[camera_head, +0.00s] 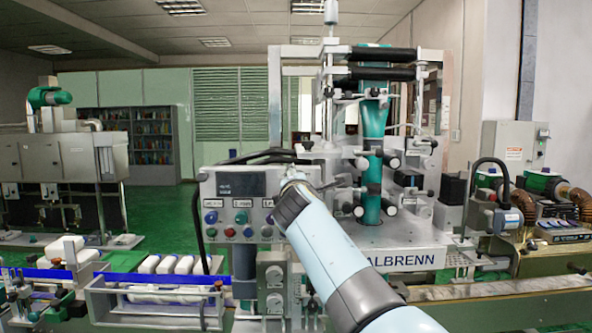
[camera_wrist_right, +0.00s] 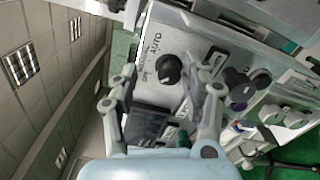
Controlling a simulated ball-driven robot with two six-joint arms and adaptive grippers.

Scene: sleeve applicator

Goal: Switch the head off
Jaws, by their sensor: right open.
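The machine's grey control panel (camera_head: 240,215) in the head view has a dark display (camera_head: 241,185) and rows of coloured buttons and knobs. My right gripper (camera_head: 294,174) is by the panel's upper right edge, mostly end-on, with my arm hiding what lies behind. In the right wrist view my right gripper (camera_wrist_right: 170,70) is open and empty. A black rotary knob (camera_wrist_right: 168,69) on a light plate appears between its fingertips; whether they touch it I cannot tell. Another dark knob (camera_wrist_right: 238,84) is to the right. My left gripper is not in view.
The sleeve machine (camera_head: 400,258) marked ALBRENN stands behind my arm, with a teal vertical part (camera_head: 372,150). A conveyor with white packs (camera_head: 180,264) runs at lower left. Black cables (camera_head: 262,156) arch over the panel's top. A second machine (camera_head: 70,155) stands far left.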

